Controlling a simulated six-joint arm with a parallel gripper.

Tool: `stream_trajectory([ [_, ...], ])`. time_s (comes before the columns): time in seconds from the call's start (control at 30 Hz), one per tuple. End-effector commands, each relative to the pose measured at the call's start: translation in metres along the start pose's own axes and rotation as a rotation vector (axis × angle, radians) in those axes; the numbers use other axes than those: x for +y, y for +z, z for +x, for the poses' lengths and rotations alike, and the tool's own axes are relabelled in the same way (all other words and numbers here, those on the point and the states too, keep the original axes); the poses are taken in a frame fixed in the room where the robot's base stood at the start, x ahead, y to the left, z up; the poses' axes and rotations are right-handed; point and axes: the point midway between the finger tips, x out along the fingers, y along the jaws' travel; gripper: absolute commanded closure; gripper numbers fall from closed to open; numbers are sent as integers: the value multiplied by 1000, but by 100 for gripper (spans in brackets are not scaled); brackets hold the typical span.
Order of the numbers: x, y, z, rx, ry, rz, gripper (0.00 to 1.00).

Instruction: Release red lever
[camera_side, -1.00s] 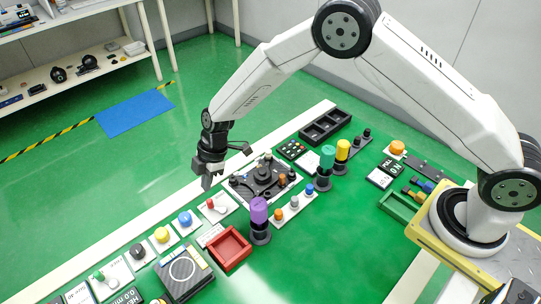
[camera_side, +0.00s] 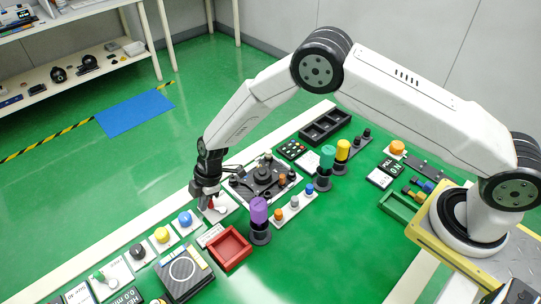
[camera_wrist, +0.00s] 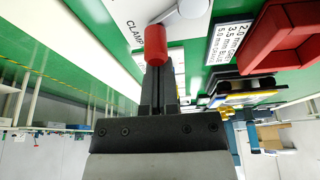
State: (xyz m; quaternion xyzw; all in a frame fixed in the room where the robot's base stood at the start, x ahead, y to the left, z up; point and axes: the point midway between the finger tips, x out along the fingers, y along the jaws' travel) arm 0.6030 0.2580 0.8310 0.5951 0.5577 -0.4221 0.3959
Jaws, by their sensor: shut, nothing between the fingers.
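The red lever (camera_side: 211,204) stands on a white plate (camera_side: 222,209) near the far edge of the bench in the side view. In the wrist view its red cylindrical handle (camera_wrist: 155,45) is just beyond my fingertips, with a grey metal arm running from it to the upper right. My gripper (camera_side: 204,203) is right beside the lever and partly hides it. In the wrist view my gripper (camera_wrist: 158,72) has its fingers together with nothing between them. I cannot tell whether the fingertips touch the handle.
A black device with small arms (camera_side: 262,178) lies close to the right of my gripper. A purple-topped post (camera_side: 259,211) and a red tray (camera_side: 249,249) stand nearer the camera. A blue button (camera_side: 185,219) sits to the left.

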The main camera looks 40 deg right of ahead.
Motion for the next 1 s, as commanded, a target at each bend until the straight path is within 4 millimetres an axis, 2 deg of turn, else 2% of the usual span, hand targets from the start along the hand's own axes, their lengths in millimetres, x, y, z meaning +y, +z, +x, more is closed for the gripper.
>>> stream_trajectory([
  [1.0,4,4,-2,0,38,110,100],
])
